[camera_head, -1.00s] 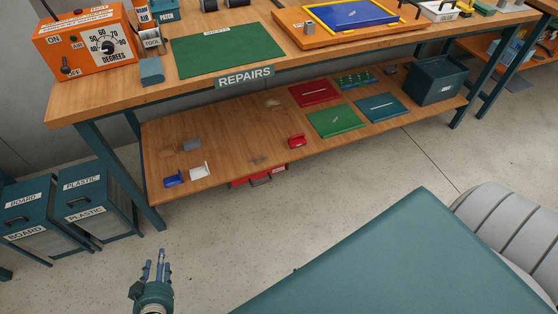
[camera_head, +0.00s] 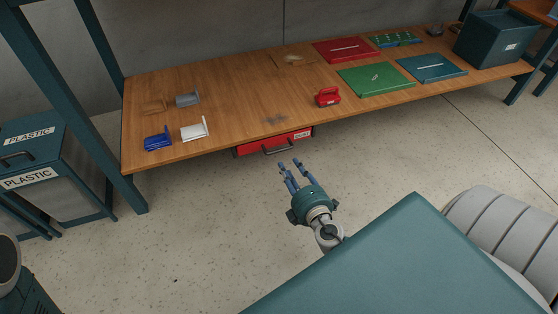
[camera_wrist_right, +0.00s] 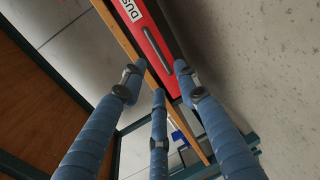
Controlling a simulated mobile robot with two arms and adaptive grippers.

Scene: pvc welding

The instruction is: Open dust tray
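The dust tray (camera_head: 252,147) is a red drawer under the front edge of the low wooden shelf. Its dark handle (camera_head: 277,147) runs along the front, with a white label at the right end. The tray looks shut. In the right wrist view, the tray front (camera_wrist_right: 172,77) lies beyond my fingers, with the handle (camera_wrist_right: 158,52) and part of a "DUS" label. My right gripper (camera_head: 290,167) is open and empty, just in front of and below the handle. Its three blue fingers (camera_wrist_right: 156,85) are spread and do not visibly touch the handle. My left gripper is not in view.
The shelf (camera_head: 230,130) holds blue, white and grey brackets, a small red object (camera_head: 327,97), coloured mats and a dark bin (camera_head: 492,42). A table leg (camera_head: 125,185) and a plastic bin (camera_head: 50,165) stand at left. The floor in front is clear.

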